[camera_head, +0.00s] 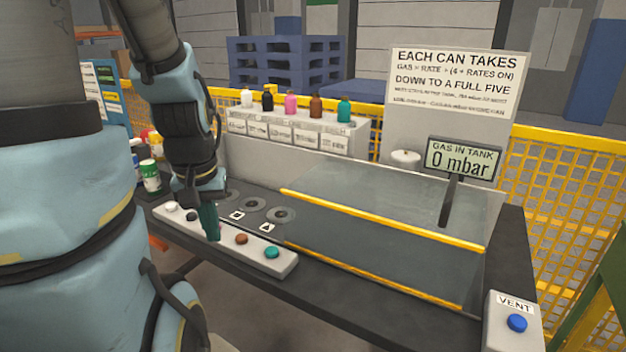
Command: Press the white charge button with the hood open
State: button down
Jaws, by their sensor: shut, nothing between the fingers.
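The white charge button (170,207) is at the left end of a pale button strip (256,247) along the bench front. To its right are a black button (192,216), a brown button (241,239) and a teal button (272,253). My gripper (211,238) is shut and empty. It points down over the strip between the black and brown buttons, right of the white one, and hides the strip there. I cannot tell whether it touches. The clear hood (385,230), with yellow bars, stands over the bench's right part; round sockets (252,204) at its left look uncovered.
A display (462,160) reads "GAS IN TANK 0 mbar". A blue vent button (517,323) is at the front right. Several coloured bottles (290,106) stand on a white box behind the bench. A green-white can (150,176) is left of my gripper. Yellow fencing (575,210) borders the right.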

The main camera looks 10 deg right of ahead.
aim_at(171, 206)
jog(key=u, duration=1.7)
jog(key=i+j, duration=0.1)
jog(key=i, duration=0.35)
